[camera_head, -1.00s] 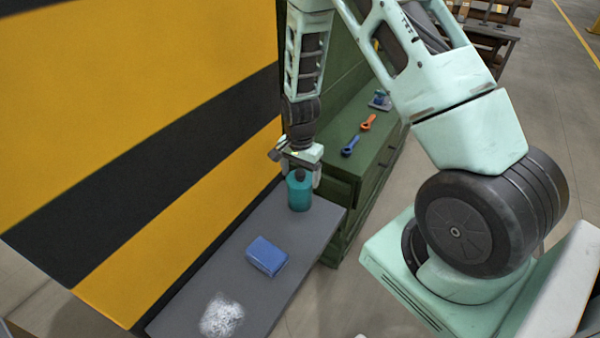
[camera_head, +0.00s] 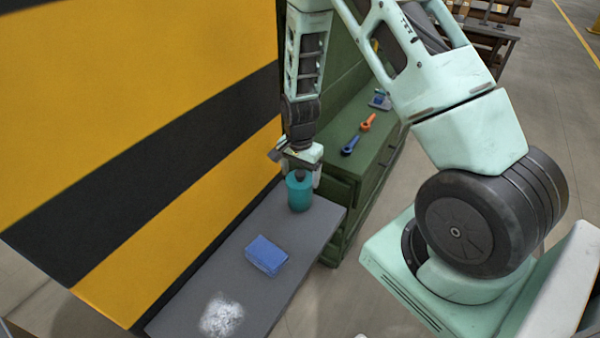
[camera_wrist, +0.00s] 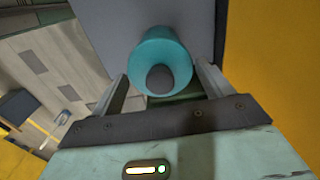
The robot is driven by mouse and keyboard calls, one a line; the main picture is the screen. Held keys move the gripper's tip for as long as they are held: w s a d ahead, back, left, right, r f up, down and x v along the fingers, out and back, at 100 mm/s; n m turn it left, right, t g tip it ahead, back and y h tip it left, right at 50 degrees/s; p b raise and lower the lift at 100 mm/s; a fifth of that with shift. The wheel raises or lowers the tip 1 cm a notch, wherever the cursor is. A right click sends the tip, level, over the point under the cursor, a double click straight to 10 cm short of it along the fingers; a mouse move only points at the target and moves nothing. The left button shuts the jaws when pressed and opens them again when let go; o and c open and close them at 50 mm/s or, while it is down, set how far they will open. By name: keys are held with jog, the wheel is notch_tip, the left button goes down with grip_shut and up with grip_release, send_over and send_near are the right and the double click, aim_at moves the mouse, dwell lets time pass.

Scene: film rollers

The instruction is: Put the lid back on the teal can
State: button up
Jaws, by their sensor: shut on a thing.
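The teal can (camera_head: 299,194) stands upright at the far end of the grey bench. A dark round knob (camera_head: 300,174) shows at its top, and I take it as part of the lid (camera_wrist: 160,78). My gripper (camera_head: 302,172) is right above the can, pointing down, with a finger on each side of the can's top. In the wrist view, the fingers flank the teal top around the knob, and the can's body (camera_wrist: 160,45) shows behind. The gripper is shut on the lid. I cannot tell whether the lid touches the can's rim.
A blue box (camera_head: 266,255) and a white speckled patch (camera_head: 222,318) lie nearer on the grey bench (camera_head: 215,277). A green cabinet (camera_head: 345,195) beside it bears a blue tool (camera_head: 351,145) and an orange tool (camera_head: 368,122). A yellow-and-black striped wall (camera_head: 150,130) borders the bench's left side.

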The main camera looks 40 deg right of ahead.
dwell(0.3)
jog(key=o, duration=1)
jog(key=shift+c, duration=0.2)
jog(key=shift+r+p, duration=2.6)
jog(key=shift+r, duration=0.95)
grip_shut()
jog(key=shift+f, duration=0.15)
